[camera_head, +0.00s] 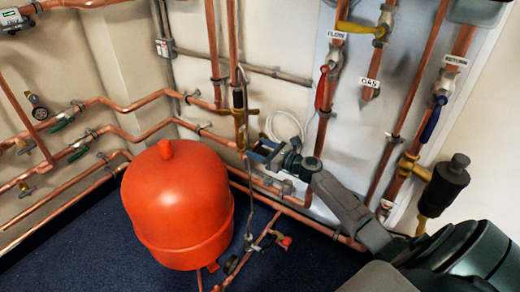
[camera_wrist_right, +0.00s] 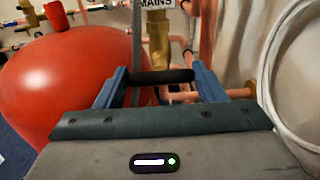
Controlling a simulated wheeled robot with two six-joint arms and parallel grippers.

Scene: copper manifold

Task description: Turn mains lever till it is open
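My right gripper (camera_head: 262,152) reaches in from the lower right to the pipework just right of the red tank. In the right wrist view its two blue fingers (camera_wrist_right: 158,88) stand wide apart. A black bar (camera_wrist_right: 159,77), perhaps the mains lever, spans the gap between them. I cannot tell whether the fingers touch it. A brass fitting (camera_wrist_right: 157,32) stands upright behind it, under a label (camera_wrist_right: 155,3) reading MAINS. In the head view the brass valve (camera_head: 240,117) sits on an upright copper pipe above the gripper. My left gripper is not in view.
The red tank (camera_head: 178,205) stands close left of the gripper. Copper pipes line the walls. A red lever (camera_head: 321,88), a yellow lever (camera_head: 355,27) and a blue lever (camera_head: 432,118) are on the right. Blue floor (camera_head: 90,245) is bare at the lower left.

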